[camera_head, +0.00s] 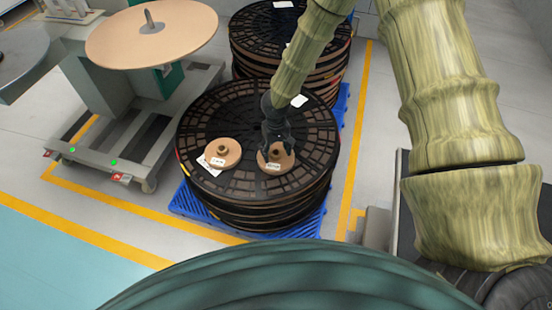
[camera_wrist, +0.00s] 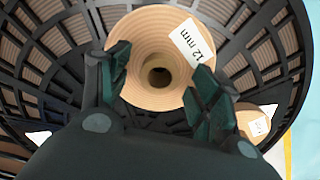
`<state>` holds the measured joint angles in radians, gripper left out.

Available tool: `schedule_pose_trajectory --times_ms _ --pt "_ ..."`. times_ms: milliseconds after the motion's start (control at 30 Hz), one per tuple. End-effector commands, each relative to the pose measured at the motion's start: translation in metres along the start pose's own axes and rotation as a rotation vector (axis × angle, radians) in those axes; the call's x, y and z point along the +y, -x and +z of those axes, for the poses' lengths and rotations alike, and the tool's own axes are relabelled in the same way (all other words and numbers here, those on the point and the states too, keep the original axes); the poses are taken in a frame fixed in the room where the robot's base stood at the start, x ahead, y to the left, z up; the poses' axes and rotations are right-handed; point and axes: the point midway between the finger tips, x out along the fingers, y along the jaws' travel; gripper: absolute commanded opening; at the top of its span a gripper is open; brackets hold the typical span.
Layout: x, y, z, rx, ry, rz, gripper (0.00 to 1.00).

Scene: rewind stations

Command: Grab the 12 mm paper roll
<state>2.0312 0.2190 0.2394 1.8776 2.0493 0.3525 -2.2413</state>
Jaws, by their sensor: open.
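The 12 mm paper roll (camera_wrist: 150,28) is a tan disc with a raised hollow core and a white label reading "12 mm". In the head view this paper roll (camera_head: 268,163) lies on the right part of the front black reel stack, partly hidden by my gripper (camera_head: 279,146). In the wrist view my gripper (camera_wrist: 158,78) is open, one finger on each side of the roll's core, with nothing held between them. Whether the fingertips touch the roll cannot be told.
A second tan roll (camera_head: 223,153) lies to the left on the same black reel stack (camera_head: 205,118), which stands on a blue pallet (camera_head: 312,222). Another reel stack (camera_head: 258,40) is behind. A grey machine with a tan disc (camera_head: 180,35) stands at left.

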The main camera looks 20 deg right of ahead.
Motion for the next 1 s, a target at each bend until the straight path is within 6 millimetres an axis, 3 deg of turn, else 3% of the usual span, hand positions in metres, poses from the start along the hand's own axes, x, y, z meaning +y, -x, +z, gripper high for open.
schedule_pose_trajectory --times_ms 400,700,1000 --pt "0.0 -0.0087 -0.0008 0.002 0.0 0.0 0.64" --pt "0.0001 -0.0088 -0.0006 0.001 -0.001 0.0 0.09" --pt "0.0002 -0.0078 -0.0006 0.001 -0.001 0.0 0.08"
